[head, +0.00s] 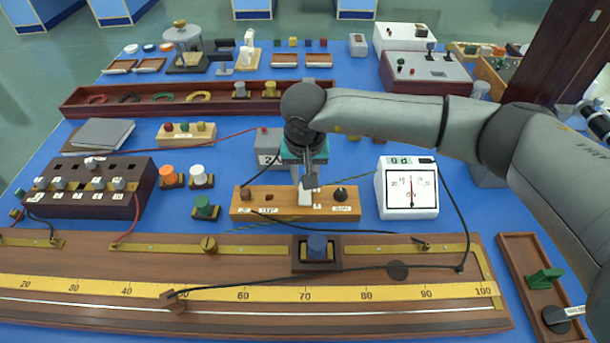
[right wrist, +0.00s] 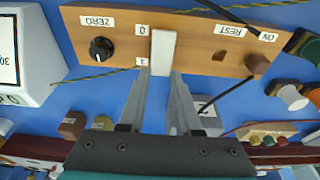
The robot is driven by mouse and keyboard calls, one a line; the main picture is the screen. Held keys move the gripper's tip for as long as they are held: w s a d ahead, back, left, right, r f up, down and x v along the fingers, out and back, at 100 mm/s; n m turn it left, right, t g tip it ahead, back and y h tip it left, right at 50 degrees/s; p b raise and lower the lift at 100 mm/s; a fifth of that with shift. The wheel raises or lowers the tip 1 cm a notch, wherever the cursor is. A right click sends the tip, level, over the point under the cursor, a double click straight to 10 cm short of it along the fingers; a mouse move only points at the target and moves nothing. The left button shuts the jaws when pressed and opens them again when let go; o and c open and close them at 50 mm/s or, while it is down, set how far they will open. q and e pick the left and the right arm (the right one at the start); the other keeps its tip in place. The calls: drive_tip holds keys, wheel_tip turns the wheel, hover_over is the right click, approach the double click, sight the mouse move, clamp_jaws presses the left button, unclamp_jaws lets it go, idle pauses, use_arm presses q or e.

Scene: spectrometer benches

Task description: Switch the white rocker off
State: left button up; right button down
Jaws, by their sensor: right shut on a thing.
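The white rocker (head: 305,198) is set in a wooden switch board (head: 262,211) in the middle of the bench. In the right wrist view the white rocker (right wrist: 163,50) lies beside small labels 0 and 1 on the board (right wrist: 215,40). My right gripper (head: 306,182) comes down from above at the rocker. In the right wrist view its fingertips (right wrist: 162,74) are on either side of the rocker's near end, at the side of label 1, and shut on it. Which way the rocker is tilted I cannot tell. My left gripper is not in view.
A black ZERO knob (right wrist: 101,49) and a brown knob (right wrist: 257,64) flank the rocker. A white dial meter (head: 408,188) stands to the right. A long wooden scale bench (head: 230,270) runs in front. Thin cables cross around the board.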

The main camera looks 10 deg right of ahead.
sight(305, 202)
drive_tip(key=shift+s+r+t, duration=0.1)
drive_tip(key=shift+t, duration=0.4)
drive_tip(key=c, duration=0.6)
unclamp_jaws()
drive_tip(key=p+v, duration=0.1)
drive_tip(key=v, duration=1.4)
drive_tip(key=shift+a, duration=0.2)
drive_tip(key=shift+r, duration=0.15)
